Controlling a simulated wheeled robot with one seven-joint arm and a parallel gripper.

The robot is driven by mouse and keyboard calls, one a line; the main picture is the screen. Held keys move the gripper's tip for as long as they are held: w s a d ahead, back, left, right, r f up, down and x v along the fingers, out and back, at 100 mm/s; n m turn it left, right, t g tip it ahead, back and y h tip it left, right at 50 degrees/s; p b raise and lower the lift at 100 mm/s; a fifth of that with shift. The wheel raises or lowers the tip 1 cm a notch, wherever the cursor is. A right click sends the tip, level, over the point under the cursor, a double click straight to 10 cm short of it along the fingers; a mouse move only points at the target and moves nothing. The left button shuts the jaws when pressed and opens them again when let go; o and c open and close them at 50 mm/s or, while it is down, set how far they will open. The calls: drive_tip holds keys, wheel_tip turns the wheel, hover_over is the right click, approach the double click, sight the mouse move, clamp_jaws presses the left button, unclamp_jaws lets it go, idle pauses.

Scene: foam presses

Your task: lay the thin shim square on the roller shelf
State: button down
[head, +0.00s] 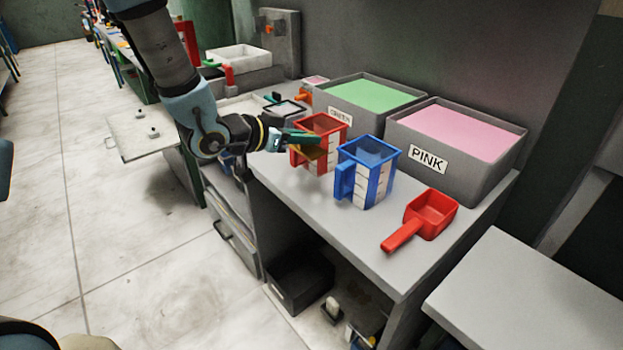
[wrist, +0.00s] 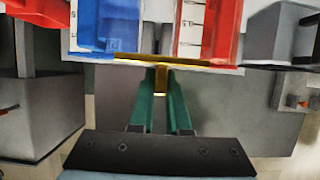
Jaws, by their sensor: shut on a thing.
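My gripper (head: 303,138) reaches over the bench beside the red jug. In the wrist view its two green fingers (wrist: 161,100) are closed on the stem of a thin brass-coloured piece, which I take to be the shim (wrist: 160,76). A thin bar of it runs crosswise beyond the fingertips. In the head view the shim (head: 312,155) shows as a dull gold patch in front of the red jug (head: 325,126); I cannot tell whether they touch. I cannot make out a roller shelf in either view.
A blue jug (head: 371,168) and a red scoop (head: 425,218) stand on the bench (head: 392,255). Behind are a green-filled bin (head: 368,98) and a pink-filled bin (head: 458,145). A pale panel with knobs (head: 135,148) juts out at left.

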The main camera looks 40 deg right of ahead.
sight(307, 191)
wheel_tip(307, 191, down, 12)
drive_tip(key=shift+r+p, duration=0.2)
drive_tip(key=shift+p, duration=0.7)
drive_tip(key=shift+f, duration=0.2)
drive_tip(key=c, duration=0.9)
unclamp_jaws()
drive_tip(key=shift+r, duration=0.15)
drive_tip(key=b+v, duration=0.3)
drive_tip(key=v, duration=0.9)
